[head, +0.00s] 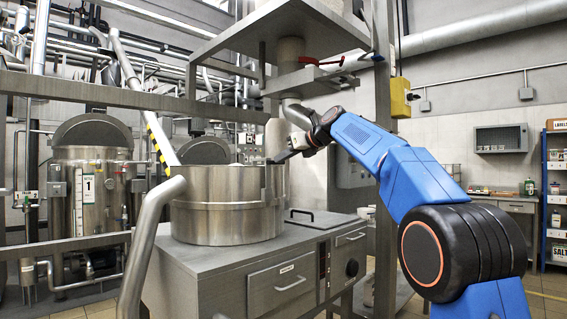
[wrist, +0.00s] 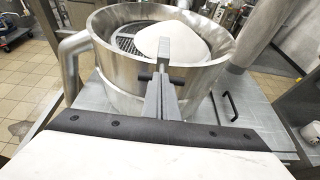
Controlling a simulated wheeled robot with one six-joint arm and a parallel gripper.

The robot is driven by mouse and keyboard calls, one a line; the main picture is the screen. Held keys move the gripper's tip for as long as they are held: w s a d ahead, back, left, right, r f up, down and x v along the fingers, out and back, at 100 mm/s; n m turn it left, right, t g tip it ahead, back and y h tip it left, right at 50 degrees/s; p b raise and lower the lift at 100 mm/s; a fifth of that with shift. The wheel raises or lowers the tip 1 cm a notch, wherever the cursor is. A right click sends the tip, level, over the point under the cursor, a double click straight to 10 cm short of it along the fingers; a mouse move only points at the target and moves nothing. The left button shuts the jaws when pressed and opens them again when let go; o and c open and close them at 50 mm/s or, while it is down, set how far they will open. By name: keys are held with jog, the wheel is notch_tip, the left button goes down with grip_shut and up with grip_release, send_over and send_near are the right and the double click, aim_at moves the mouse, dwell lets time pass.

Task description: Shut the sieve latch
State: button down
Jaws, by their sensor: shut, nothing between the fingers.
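The sieve is a wide steel drum (head: 228,205) on a grey cabinet, and it also shows in the wrist view (wrist: 118,82). A round mesh (wrist: 128,40) and a heap of white powder (wrist: 176,42) show inside it. My gripper (head: 272,160) is shut and empty at the drum's right rim, its tip pointing left. In the wrist view my gripper (wrist: 163,88) reaches over the near rim. A short dark crossbar (wrist: 146,77) shows at the fingers there; I cannot tell if it is the latch or touches them. The latch is not clear in the head view.
A steel pipe (head: 155,220) leaves the drum's left side. A hopper outlet with a red-handled lever (head: 320,62) hangs above right. A steel post (head: 380,130) stands close behind my arm. A black handle (head: 299,214) sits on the cabinet top right of the drum.

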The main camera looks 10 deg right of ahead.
jog(key=shift+w+a+r, duration=0.15)
jog(key=shift+w+r, duration=0.1)
jog(key=shift+r, duration=0.1)
jog(key=shift+w+a+f, duration=0.15)
jog(key=shift+a, duration=0.05)
jog(key=shift+f, duration=0.15)
jog(key=s+d+r, duration=0.5)
jog(key=s+r, duration=0.2)
jog(key=r, duration=0.2)
dwell(0.7)
jog(key=shift+r, duration=0.1)
dwell(0.4)
